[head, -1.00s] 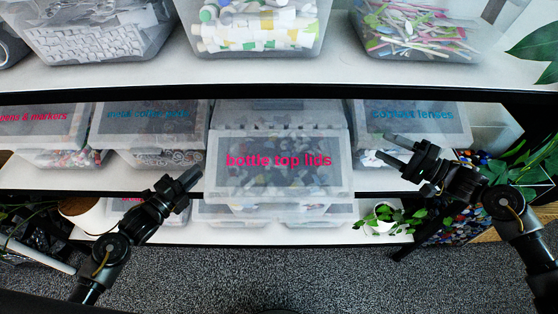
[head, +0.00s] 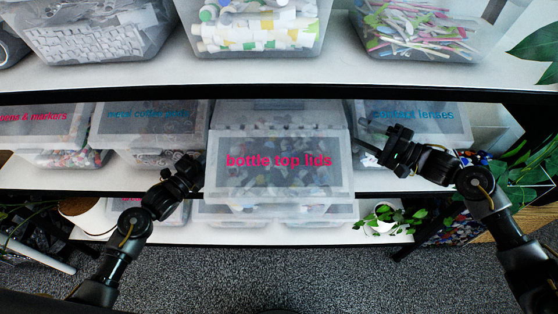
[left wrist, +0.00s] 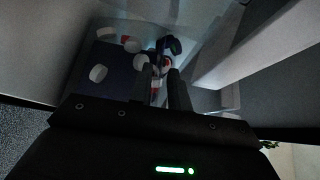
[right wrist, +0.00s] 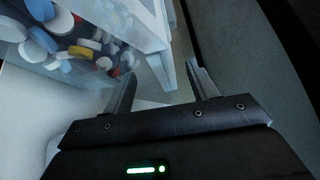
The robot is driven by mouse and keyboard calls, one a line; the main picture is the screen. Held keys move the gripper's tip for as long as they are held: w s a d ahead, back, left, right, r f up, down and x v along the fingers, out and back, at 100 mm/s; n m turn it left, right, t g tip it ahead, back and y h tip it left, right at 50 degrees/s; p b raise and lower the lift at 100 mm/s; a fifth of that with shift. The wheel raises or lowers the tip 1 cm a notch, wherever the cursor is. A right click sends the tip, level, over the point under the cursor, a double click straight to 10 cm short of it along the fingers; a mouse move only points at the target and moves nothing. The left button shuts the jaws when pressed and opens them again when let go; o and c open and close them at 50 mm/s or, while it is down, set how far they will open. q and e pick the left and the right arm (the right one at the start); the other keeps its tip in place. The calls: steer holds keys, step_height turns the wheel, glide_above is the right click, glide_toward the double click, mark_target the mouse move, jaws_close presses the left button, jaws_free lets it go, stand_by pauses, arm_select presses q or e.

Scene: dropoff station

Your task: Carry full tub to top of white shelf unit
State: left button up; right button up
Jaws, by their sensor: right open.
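The full tub (head: 278,195) is clear plastic, holds bottle lids and has a lid marked "bottle top lids". It sits in the middle of the middle shelf, its front sticking out. My left gripper (head: 200,165) is at its left side; in the left wrist view (left wrist: 161,85) the fingers are close together with a narrow gap, near the clear wall. Whether they grip it I cannot tell. My right gripper (head: 372,148) is open at the tub's right side. In the right wrist view (right wrist: 160,85) the tub's pale rim (right wrist: 152,42) lies beyond the finger gap.
The white shelf unit's top (head: 340,65) bears several clear tubs, with bare strips between and in front. Lidded tubs (head: 148,130) (head: 412,130) stand on both sides of the full tub. A small potted plant (head: 383,218) is on the low shelf. Leaves hang at the right.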

arm_select(q)
steer(key=shift+x, duration=1.7)
arm_select(e)
steer(key=shift+x, duration=1.65)
arm_select(q)
jaws_close()
arm_select(e)
steer(key=c, duration=0.5)
jaws_close()
arm_select(q)
steer(key=shift+w+r, duration=0.1)
steer(key=shift+r, duration=0.2)
arm_select(e)
steer(key=shift+w+r, duration=0.15)
steer(key=shift+r, duration=0.2)
